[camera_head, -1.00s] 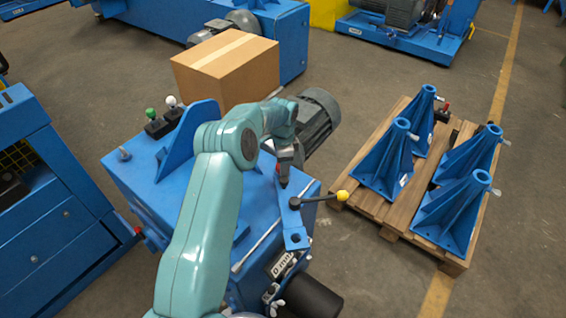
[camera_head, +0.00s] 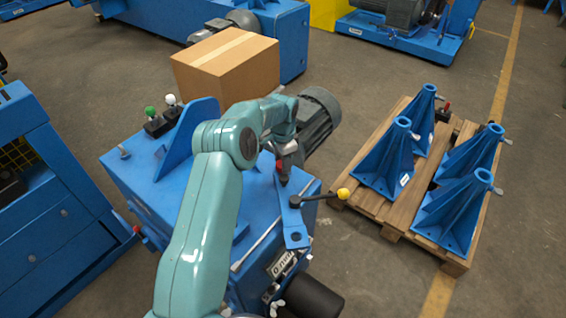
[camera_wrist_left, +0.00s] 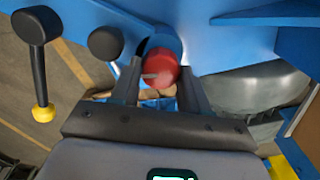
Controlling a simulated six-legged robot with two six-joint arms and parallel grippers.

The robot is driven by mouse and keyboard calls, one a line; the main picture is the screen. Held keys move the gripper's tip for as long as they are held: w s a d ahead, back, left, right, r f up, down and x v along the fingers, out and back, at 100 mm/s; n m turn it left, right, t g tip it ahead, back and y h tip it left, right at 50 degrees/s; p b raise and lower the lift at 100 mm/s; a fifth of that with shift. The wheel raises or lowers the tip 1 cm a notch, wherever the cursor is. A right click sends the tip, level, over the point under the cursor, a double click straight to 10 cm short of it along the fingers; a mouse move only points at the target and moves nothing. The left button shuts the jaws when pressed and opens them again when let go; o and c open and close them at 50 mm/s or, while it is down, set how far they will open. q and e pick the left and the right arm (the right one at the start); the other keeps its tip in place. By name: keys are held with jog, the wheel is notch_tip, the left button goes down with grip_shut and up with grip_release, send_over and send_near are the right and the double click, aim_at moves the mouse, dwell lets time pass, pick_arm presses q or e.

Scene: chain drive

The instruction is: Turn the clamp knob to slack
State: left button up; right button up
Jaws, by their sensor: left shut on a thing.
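The red clamp knob (camera_wrist_left: 160,68) has a pale mark on its face and sits between the two fingers of my left gripper (camera_wrist_left: 158,88) in the left wrist view. The fingers are shut on it from both sides. In the head view the red knob (camera_head: 280,165) shows as a small spot beside my left gripper (camera_head: 284,177), at the top of the blue machine (camera_head: 160,225). A black lever with a yellow ball (camera_head: 343,194) stands just right of the gripper; the yellow end also shows in the left wrist view (camera_wrist_left: 43,113). My right gripper is not in view.
A cardboard box (camera_head: 228,68) and a dark motor (camera_head: 318,122) stand behind the arm. Green and white knobs (camera_head: 151,112) are at the machine's back left. A pallet (camera_head: 388,212) with several blue stands is at the right, across open floor.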

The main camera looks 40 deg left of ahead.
pick_arm(q)
jog(key=n+b, duration=0.1)
jog(key=n, duration=0.3)
jog(key=shift+n, duration=0.4)
jog(key=n, duration=0.4)
jog(key=shift+a+b, duration=0.1)
jog(key=shift+b, duration=0.3)
jog(key=n, duration=0.5)
jog(key=shift+a+n+b, duration=0.1)
jog(key=shift+n+b, duration=0.35)
jog(key=shift+n, duration=1.85)
jog(key=o, duration=0.8)
jog(key=shift+s, duration=0.1)
